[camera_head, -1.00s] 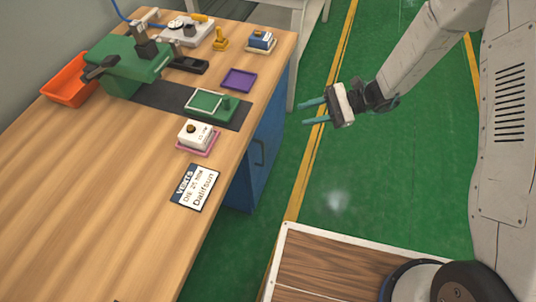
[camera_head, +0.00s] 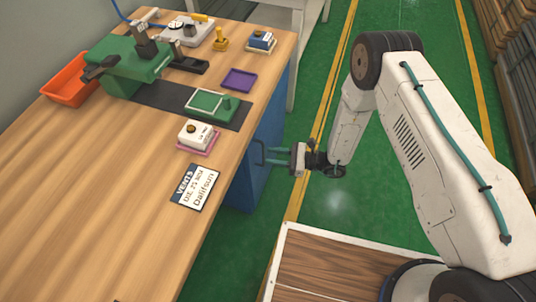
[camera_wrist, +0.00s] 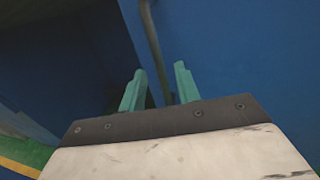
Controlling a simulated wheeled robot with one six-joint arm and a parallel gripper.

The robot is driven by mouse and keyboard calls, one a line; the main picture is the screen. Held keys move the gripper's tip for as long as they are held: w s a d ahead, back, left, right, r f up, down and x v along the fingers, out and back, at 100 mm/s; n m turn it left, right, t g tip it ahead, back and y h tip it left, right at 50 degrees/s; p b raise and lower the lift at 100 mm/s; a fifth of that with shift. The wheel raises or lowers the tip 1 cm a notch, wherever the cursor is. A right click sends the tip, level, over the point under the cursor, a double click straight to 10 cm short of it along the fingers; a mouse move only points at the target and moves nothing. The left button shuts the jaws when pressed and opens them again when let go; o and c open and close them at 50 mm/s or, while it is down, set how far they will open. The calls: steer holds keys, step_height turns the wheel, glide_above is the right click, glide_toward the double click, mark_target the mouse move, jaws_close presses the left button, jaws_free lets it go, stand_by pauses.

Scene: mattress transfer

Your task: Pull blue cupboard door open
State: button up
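The blue cupboard door (camera_head: 242,184) is under the wooden table's right edge and looks shut. Its dark handle (camera_head: 258,151) is an upright bar on the door. My gripper (camera_head: 268,156) reaches the handle from the right with its two teal fingers level. In the wrist view the fingers (camera_wrist: 160,70) are apart, and the handle bar (camera_wrist: 151,38) runs down between them. The blue door face (camera_wrist: 235,60) fills the right of that view. I cannot tell whether either finger touches the bar.
The wooden tabletop (camera_head: 95,200) overhangs the cupboard and carries a green machine (camera_head: 125,65), an orange bin (camera_head: 68,80), small trays and a label card (camera_head: 195,187). The green floor (camera_head: 335,205) to the right of the cupboard is clear.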

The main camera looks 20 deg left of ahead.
steer(key=shift+s+a, duration=0.1)
steer(key=shift+a, duration=1.1)
jaws_close()
